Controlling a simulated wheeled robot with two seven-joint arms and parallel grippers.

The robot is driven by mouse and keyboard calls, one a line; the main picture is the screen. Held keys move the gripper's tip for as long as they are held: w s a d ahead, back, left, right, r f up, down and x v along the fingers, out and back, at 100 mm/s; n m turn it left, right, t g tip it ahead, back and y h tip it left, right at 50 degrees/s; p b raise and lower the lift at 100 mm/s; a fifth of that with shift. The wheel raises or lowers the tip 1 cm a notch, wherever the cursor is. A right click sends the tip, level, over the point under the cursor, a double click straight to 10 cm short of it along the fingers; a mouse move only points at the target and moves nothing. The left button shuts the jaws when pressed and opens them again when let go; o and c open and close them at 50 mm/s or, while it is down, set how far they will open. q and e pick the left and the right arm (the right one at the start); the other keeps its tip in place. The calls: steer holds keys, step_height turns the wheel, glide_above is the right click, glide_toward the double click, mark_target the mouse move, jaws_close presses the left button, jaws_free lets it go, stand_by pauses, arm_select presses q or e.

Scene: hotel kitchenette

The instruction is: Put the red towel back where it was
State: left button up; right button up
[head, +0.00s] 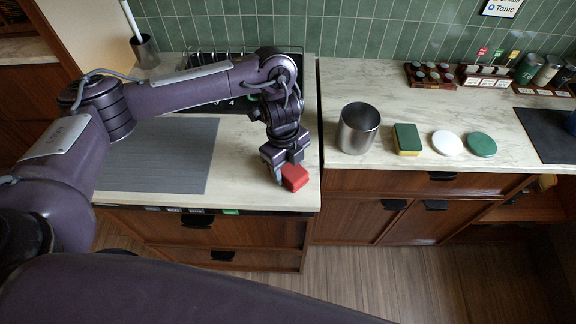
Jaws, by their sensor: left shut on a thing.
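The red towel (295,178) looks like a small folded red block near the front right corner of the left counter. My left gripper (285,180) is over it, pointing down, with its fingers shut on the towel. Part of the towel is hidden by the fingers. I cannot tell whether the towel touches the counter or is just above it. My right gripper is not in view.
A grey mat (165,155) lies on the left counter. Across a narrow gap, the right counter holds a metal canister (358,128), a green-and-yellow sponge (407,139), a white disc (447,143) and a green disc (481,145). Spice racks (431,76) stand behind.

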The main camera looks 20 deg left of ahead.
arm_select(q)
steer(key=o, duration=0.9)
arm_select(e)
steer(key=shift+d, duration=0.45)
arm_select(q)
steer(key=shift+o, duration=0.2)
steer(key=shift+r, duration=0.35)
step_height(320, 180, up, 11)
steer(key=a, duration=0.1)
steer(key=shift+w+a+r+p, duration=0.15)
steer(key=shift+w+r+p, duration=0.05)
steer(key=shift+w+p, duration=0.2)
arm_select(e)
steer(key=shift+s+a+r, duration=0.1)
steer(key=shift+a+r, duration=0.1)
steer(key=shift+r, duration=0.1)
